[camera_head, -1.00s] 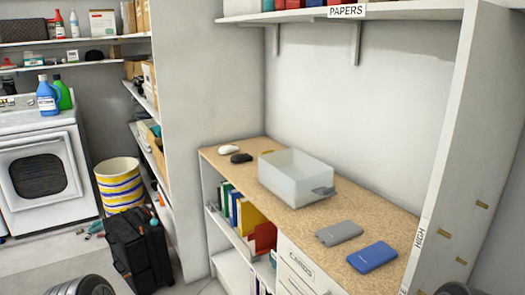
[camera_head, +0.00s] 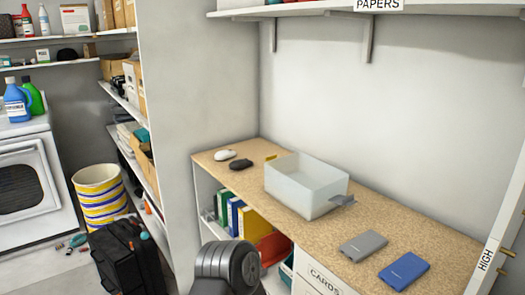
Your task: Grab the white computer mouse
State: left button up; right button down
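The white computer mouse (camera_head: 225,155) lies at the far left end of the wood-coloured counter (camera_head: 325,229), close to the wall corner. A black mouse (camera_head: 241,164) lies just right of it and nearer to me. A grey and black part of my own arm shows at the bottom middle of the head view, below the counter's front edge. No gripper fingers show in this view.
A translucent plastic bin (camera_head: 305,184) stands mid-counter, right of the mice. A grey flat device (camera_head: 363,246) and a blue one (camera_head: 403,271) lie at the counter's right. Binders (camera_head: 236,214) stand on the shelf below. A side panel (camera_head: 180,130) bounds the left.

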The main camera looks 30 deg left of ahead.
aim_at(221, 155)
jog(key=j+z, duration=0.2)
jog(key=j, duration=0.5)
jog(key=j+z, duration=0.2)
jog(key=j, duration=0.5)
jog(key=j+z, duration=0.2)
jog(key=j, duration=0.5)
jog(key=k+j+z, duration=0.15)
jog(key=j, duration=0.5)
jog(key=k+j, duration=0.1)
jog(key=j, duration=1.25)
jog(key=k, duration=0.05)
